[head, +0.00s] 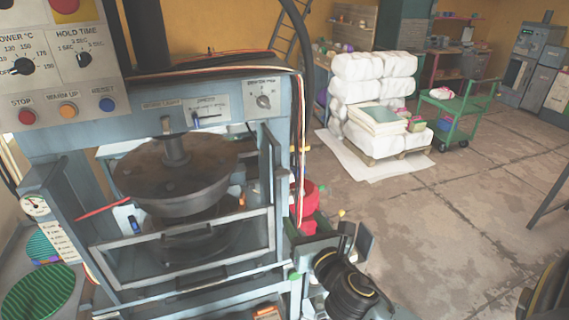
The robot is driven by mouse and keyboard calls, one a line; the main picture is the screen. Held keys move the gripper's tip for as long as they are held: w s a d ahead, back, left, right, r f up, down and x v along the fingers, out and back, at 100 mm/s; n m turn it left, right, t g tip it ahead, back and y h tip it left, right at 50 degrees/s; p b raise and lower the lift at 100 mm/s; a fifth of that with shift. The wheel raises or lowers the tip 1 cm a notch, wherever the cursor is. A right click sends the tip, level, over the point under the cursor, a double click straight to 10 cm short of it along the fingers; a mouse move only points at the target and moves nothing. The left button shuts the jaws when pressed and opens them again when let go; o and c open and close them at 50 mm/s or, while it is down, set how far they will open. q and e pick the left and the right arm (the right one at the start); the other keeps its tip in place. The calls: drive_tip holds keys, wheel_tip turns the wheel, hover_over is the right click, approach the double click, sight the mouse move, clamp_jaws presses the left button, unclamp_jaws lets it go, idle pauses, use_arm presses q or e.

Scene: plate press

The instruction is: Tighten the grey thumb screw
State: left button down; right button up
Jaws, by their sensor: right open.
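The blue-grey plate press (130,130) fills the left half of the head view. Its round dark upper plate (178,175) hangs from a central shaft inside the frame, above a lower plate partly hidden by the front guard (190,240). I cannot clearly make out the grey thumb screw; it may be hidden or too small to tell. My right gripper (356,238) is open beside the press's right side, near the red part (308,205), apart from the guard. Nothing shows between its fingers. My left gripper is not in view.
A control panel (62,65) with knobs and buttons stands close at upper left. Green ribbed discs (38,290) lie at lower left. White wrapped bales (372,80) and a green cart (455,115) stand behind. The floor (460,220) at right is largely clear.

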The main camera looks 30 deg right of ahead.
sight(284, 175)
drive_tip(key=shift+n+t, duration=0.4)
drive_tip(key=shift+n, duration=0.2)
drive_tip(key=w+d+r, duration=0.1)
drive_tip(key=w, duration=0.3)
drive_tip(key=w+d+r+p, duration=0.1)
drive_tip(key=w, duration=0.3)
drive_tip(key=w+d+r+p, duration=0.1)
drive_tip(key=w, duration=0.3)
drive_tip(key=shift+w+r, duration=0.35)
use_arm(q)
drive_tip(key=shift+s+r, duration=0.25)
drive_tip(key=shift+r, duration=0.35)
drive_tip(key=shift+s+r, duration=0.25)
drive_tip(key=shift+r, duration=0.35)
use_arm(e)
drive_tip(key=c, duration=1)
